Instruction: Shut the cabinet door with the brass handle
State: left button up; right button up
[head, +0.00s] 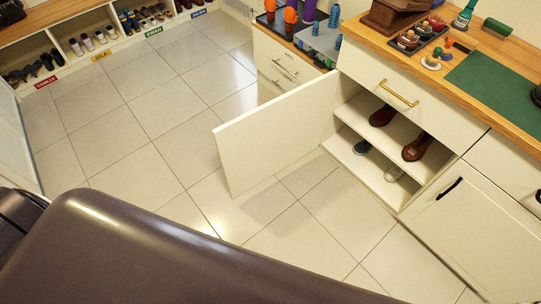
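A cream cabinet door (275,138) stands wide open in the head view, swung out to the left over the floor. I see its plain inner face; its outer face and any handle there are hidden. The open cabinet has a shelf (362,118) and holds brown shoes (418,147) and a dark blue shoe (362,147). A brass handle (398,93) shows on the shut drawer above the opening. Neither of my grippers is in view.
A shut door with a black handle (449,188) is right of the opening. The wooden counter (455,52) carries a green mat (500,85) and small jars. Tiled floor (140,130) is clear left of the door. Shoe cubbies (60,45) line the back left.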

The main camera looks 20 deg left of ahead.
aim_at(252, 147)
jog(key=z, duration=0.4)
jog(key=k+z, duration=0.1)
jog(key=z, duration=0.7)
jog(key=k+l+z, duration=0.1)
jog(key=z, duration=0.3)
jog(key=j, duration=0.4)
jog(key=k+j+z, duration=0.15)
jog(key=j, duration=0.65)
jog(key=k+j+z, duration=0.15)
jog(key=j, duration=0.25)
jog(key=k+j, duration=0.1)
jog(key=j, duration=0.25)
jog(key=k+j+z, duration=0.15)
jog(key=j, duration=0.25)
jog(key=k+j, duration=0.1)
jog(key=j, duration=0.35)
jog(key=k+j, duration=0.15)
jog(key=j, duration=0.25)
jog(key=k+j, duration=0.1)
jog(key=j, duration=0.35)
jog(key=k+j, duration=0.15)
jog(key=j, duration=0.25)
jog(key=k+j, duration=0.1)
jog(key=j, duration=0.35)
